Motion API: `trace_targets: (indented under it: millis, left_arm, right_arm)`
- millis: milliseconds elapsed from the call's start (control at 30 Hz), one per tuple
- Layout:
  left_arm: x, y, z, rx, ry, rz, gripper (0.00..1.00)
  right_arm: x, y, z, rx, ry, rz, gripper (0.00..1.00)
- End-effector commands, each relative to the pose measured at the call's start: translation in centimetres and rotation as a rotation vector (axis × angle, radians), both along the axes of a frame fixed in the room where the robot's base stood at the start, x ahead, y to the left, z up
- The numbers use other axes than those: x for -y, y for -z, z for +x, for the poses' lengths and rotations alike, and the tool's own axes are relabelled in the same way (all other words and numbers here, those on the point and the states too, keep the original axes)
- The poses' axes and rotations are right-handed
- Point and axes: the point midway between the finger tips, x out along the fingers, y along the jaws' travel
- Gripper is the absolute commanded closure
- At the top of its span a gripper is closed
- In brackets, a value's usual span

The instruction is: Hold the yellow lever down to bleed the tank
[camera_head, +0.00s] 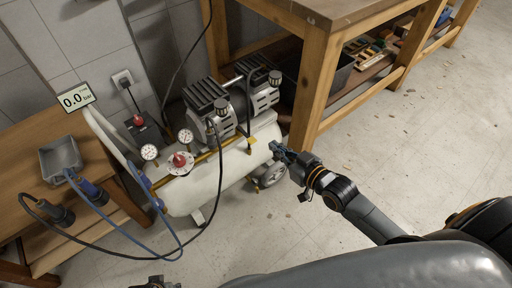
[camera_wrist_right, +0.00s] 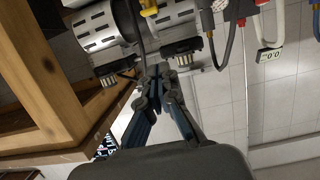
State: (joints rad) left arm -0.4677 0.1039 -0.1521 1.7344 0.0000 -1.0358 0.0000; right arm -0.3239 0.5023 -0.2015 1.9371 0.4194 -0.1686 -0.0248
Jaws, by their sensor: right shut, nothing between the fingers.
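The cream air tank (camera_head: 216,182) of a compressor stands on the floor at the centre of the head view. My right gripper (camera_head: 276,149) is at the tank's right end; its fingers are shut and empty. In the right wrist view its fingertips (camera_wrist_right: 158,70) meet in front of the compressor. A small yellow piece (camera_wrist_right: 149,9), perhaps the lever, shows at the top of that view, apart from the fingertips. A dark part of my left gripper (camera_head: 155,284) shows at the bottom edge.
A display (camera_head: 75,98) reads 0.0 bar. Two gauges (camera_head: 150,152) (camera_head: 185,136) and a red knob (camera_head: 179,160) sit on the compressor. A wooden bench (camera_head: 318,85) stands close behind my right gripper. Hoses loop at the left by a wooden table (camera_head: 30,150).

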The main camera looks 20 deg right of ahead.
Motion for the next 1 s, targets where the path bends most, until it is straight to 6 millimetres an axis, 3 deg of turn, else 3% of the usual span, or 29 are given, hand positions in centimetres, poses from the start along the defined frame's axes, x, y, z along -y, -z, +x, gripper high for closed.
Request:
trace_targets:
  millis: [467,667,933,1000]
  left_arm:
    - [0.0,-0.6,0.3,0.007,0.0,0.0,0.6]
    - [0.1,-2.9,0.9,0.021,-0.003,-0.002,0.6]
    - [0.1,-7.4,1.5,0.046,-0.007,-0.004,0.6]
    - [0.0,-8.6,1.4,0.051,-0.008,-0.003,0.6]
  right_arm:
    - [-0.3,0.2,1.0,0.004,0.0,0.001,1.0]
    - [-1.5,1.1,4.3,0.005,0.001,0.003,1.0]
    - [-3.5,2.5,9.6,0.005,0.0,0.003,1.0]
    - [-3.4,3.8,9.2,-0.002,-0.001,0.0,1.0]
